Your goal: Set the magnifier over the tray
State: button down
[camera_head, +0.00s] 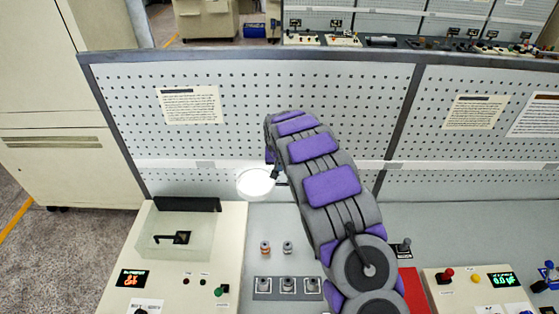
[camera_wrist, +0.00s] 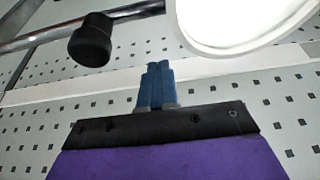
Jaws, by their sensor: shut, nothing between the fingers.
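The magnifier (camera_head: 256,183) shows as a round, brightly lit white head above the left part of the bench. In the wrist view its glowing disc and pale rim (camera_wrist: 205,48) fill the upper right, with a metal rod and a black knob (camera_wrist: 92,40) at upper left. My gripper (camera_wrist: 158,72) has its blue fingers together, empty, and in the picture they lie between the knob and the disc. I cannot tell whether they touch either. In the head view my arm hides most of the gripper. A grey strip (camera_head: 262,296) with several metal fittings may be the tray; I cannot tell.
Two small spindles (camera_head: 265,248) stand behind the grey strip. A machine with a clear cover (camera_head: 190,235) is at left, and a console with a green display (camera_head: 500,281) at right. A pegboard panel (camera_head: 250,100) stands behind the bench. A red item (camera_head: 412,290) lies beside my arm.

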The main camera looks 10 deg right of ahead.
jog(key=shift+s+a+f+p, duration=0.15)
jog(key=shift+s+f+p, duration=0.25)
jog(key=shift+s, duration=0.5)
jog(key=shift+s+a+f+p, duration=0.1)
jog(key=shift+s+f+p, duration=0.1)
jog(key=shift+s+f, duration=0.5)
jog(key=shift+s+d+r, duration=0.15)
jog(key=shift+s, duration=0.05)
